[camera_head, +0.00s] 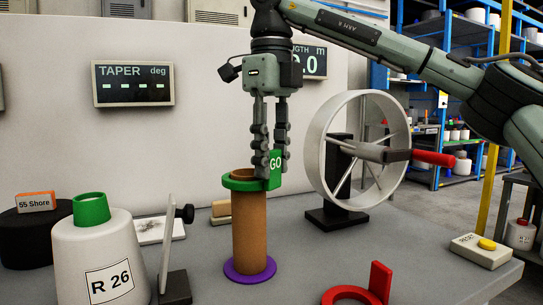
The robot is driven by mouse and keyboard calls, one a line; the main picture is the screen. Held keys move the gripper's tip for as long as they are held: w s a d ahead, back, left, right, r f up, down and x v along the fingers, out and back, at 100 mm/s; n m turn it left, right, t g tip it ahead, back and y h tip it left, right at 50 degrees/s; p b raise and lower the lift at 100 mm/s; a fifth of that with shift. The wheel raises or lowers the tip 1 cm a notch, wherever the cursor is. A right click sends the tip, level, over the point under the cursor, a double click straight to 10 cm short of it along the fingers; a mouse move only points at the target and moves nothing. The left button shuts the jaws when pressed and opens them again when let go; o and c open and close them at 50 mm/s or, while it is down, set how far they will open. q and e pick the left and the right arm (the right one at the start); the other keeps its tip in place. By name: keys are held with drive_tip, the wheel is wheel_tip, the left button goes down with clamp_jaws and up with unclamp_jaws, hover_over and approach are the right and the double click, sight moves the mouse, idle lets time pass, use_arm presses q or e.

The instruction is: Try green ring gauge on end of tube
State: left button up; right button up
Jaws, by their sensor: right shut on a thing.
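The green ring gauge (236,184), with an upright tab marked GO, is at the top end of a brown tube (249,232). The tube's rim shows inside the ring, so the ring appears to sit around the end. How far down it sits is hard to tell. The tube stands upright on a purple ring (249,271) on the table. My right gripper (267,165) points down from above and is shut on the gauge's tab. My left gripper is out of view.
A red ring gauge (380,281) lies at the front right. A spoked wheel (323,127) with a red handle stands right of the tube. A white cone marked R 26 (76,248) stands left. A reset button box (486,248) is far right. A taper display (133,84) hangs behind.

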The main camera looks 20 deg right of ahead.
drive_tip(key=shift+f+b, duration=0.3)
drive_tip(key=shift+f, duration=0.2)
idle(0.4)
drive_tip(key=shift+r, duration=0.15)
idle(0.9)
drive_tip(key=shift+r+p, duration=2.2)
drive_tip(key=shift+p, duration=0.2)
drive_tip(key=shift+r, duration=0.3)
drive_tip(key=shift+r+p, duration=0.35)
drive_tip(key=shift+r, duration=0.4)
drive_tip(key=shift+r, duration=0.1)
